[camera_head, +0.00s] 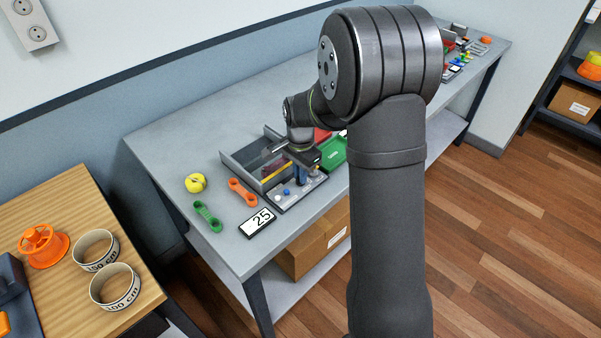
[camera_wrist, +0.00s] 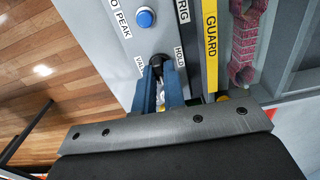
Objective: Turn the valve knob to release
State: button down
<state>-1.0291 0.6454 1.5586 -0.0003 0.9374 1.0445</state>
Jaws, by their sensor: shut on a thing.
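The valve knob (camera_wrist: 157,60) is a small dark knob on a light grey panel (camera_wrist: 118,62), between the labels VALVE and HOLD. In the wrist view my gripper (camera_wrist: 160,74) points at the panel with its blue fingers shut on the knob. The fingers hide part of the knob, and its pointing direction cannot be told. In the head view my gripper (camera_head: 302,174) reaches down to the panel (camera_head: 283,201) on the grey bench, and the knob cannot be made out there.
A blue button (camera_wrist: 145,18) sits near the PEAK label. Around the panel on the bench are a grey tray (camera_head: 240,165), an orange link (camera_head: 243,192) and a display reading 25 (camera_head: 258,222).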

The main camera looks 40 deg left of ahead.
jog(key=c, duration=1.5)
grip_release()
notch_tip(320, 180, up, 17)
jog(key=shift+r, duration=0.2)
jog(key=shift+f, duration=0.15)
notch_tip(320, 180, down, 17)
jog(key=shift+f, duration=0.1)
